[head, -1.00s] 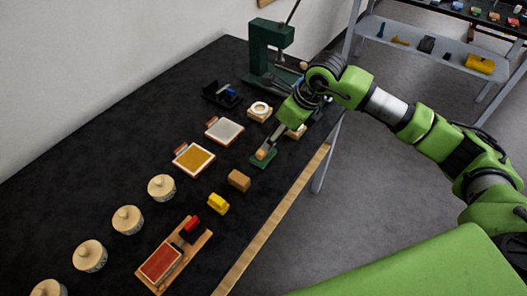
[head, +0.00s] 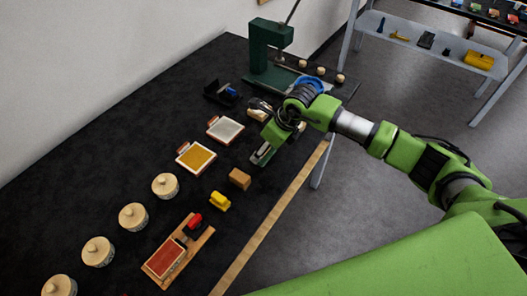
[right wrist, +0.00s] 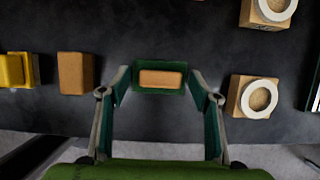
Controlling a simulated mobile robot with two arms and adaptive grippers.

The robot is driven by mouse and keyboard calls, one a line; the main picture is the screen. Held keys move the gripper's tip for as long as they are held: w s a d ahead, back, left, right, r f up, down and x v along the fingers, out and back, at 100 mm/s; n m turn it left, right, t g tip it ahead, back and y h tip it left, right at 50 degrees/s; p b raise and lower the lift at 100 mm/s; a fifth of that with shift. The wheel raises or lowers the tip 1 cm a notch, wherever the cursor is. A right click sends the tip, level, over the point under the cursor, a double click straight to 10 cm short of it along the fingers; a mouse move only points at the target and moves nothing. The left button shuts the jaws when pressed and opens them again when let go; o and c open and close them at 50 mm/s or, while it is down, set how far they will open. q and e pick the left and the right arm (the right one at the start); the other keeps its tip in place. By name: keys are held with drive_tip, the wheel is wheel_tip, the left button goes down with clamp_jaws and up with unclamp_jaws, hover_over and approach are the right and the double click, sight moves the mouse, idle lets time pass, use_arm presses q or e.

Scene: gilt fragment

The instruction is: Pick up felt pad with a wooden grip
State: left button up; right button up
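The felt pad is a dark green rectangle with a tan wooden grip (right wrist: 160,78) on top. It lies on the black table, at the top centre of the right wrist view. My right gripper (right wrist: 160,84) is open, with a finger on each side of the pad and visible gaps to it. In the head view my right gripper (head: 265,150) is over the pad and hides most of it. My left gripper is not in view.
A tan block (head: 240,179) and a yellow item (head: 220,201) lie nearby on the black table. A wooden block with a white ring (right wrist: 259,97) stands right of the gripper in the wrist view. A green press (head: 268,55) stands at the back.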

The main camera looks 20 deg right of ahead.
drive_tip(key=c, duration=1)
